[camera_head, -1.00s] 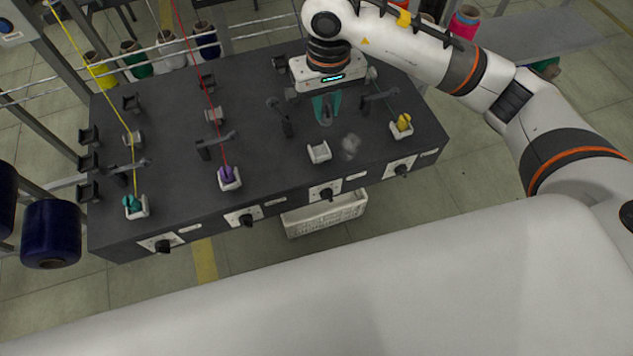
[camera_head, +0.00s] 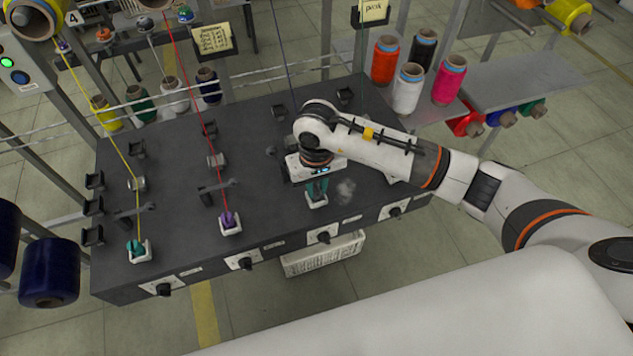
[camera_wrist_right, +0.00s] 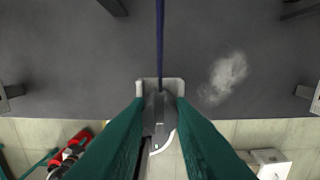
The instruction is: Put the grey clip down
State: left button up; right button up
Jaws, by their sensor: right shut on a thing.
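The white holder also shows around the fingertips in the wrist view (camera_wrist_right: 178,84). I cannot tell whether the clip touches it. A dark blue thread (camera_wrist_right: 160,40) runs up from the clip's place. My left gripper is not in view.
The dark bench (camera_head: 180,255) carries a teal bobbin (camera_head: 136,248) and a purple bobbin (camera_head: 228,219) in white holders. A pale lint patch (camera_head: 346,190) lies right of my gripper. A white basket (camera_head: 322,256) hangs below the front edge. Thread cones (camera_head: 408,88) stand behind.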

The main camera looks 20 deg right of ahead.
aim_at(317, 188)
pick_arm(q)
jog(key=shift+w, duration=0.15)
pick_arm(e)
jog(key=shift+f+b, duration=0.25)
jog(key=shift+b, duration=0.1)
jog(key=o, duration=0.9)
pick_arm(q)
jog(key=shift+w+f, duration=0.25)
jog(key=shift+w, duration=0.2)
pick_arm(e)
jog(key=shift+r, duration=0.1)
jog(key=shift+r+p, duration=0.15)
jog(key=shift+p, duration=0.15)
pick_arm(q)
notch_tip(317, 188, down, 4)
jog(key=b, duration=0.4)
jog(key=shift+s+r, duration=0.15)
pick_arm(e)
notch_tip(317, 188, up, 12)
